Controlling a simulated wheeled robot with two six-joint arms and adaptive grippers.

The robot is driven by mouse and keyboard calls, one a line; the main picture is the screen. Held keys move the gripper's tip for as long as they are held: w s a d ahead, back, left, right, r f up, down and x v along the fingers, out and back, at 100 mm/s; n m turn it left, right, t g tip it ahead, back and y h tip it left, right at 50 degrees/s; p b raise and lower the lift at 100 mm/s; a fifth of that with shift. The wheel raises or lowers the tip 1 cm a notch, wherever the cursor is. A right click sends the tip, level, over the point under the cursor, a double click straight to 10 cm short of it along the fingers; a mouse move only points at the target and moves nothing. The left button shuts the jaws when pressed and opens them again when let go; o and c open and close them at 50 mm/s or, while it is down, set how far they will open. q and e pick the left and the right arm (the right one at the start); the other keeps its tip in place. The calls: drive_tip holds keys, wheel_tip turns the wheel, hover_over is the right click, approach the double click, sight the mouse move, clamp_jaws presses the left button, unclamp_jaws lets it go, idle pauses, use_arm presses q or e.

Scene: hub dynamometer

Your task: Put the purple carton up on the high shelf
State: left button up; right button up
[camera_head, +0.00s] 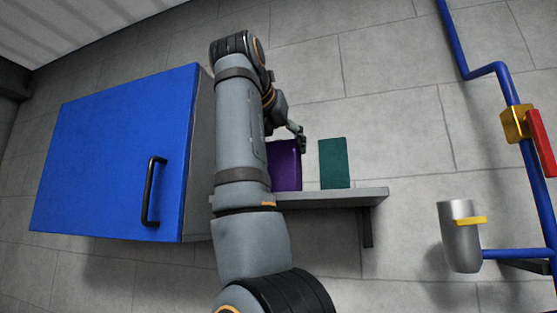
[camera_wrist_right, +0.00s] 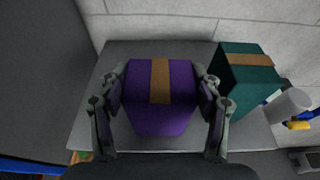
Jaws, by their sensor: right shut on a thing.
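The purple carton (camera_wrist_right: 176,85) has a brown tape strip across its top. It also shows in the head view (camera_head: 286,166), partly hidden behind my right arm. My right gripper (camera_wrist_right: 160,92) is shut on the carton, one finger on each side of it. The gripper also shows in the head view (camera_head: 296,135) at the carton's top. The grey high shelf (camera_head: 335,196) is mounted on the wall, and the carton is at its surface; I cannot tell whether it rests fully on it. My left gripper is not in view.
A teal carton (camera_head: 334,163) stands on the shelf just right of the purple one. A blue cabinet (camera_head: 118,150) with a black handle is close on the left. Blue pipes (camera_head: 532,190), a red-and-yellow valve and a metal cylinder (camera_head: 458,236) are at the right.

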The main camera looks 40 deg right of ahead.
drive_tip(key=shift+w+d+f, duration=0.1)
drive_tip(key=shift+w, duration=0.4)
drive_tip(key=o, duration=1.4)
drive_tip(key=shift+a, duration=0.2)
drive_tip(key=shift+o, duration=1.3)
drive_tip(key=shift+s+a+r, duration=0.2)
drive_tip(key=shift+s+a, duration=0.1)
drive_tip(key=shift+o, duration=0.5)
drive_tip(key=shift+s+a+r, duration=0.15)
drive_tip(key=shift+s+a, duration=0.2)
drive_tip(key=shift+s, duration=0.05)
drive_tip(key=shift+d, duration=0.1)
drive_tip(key=shift+w+d, duration=0.2)
drive_tip(key=shift+w, duration=0.1)
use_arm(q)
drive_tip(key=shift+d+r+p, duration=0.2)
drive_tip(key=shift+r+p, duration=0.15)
use_arm(e)
drive_tip(key=v, duration=1.2)
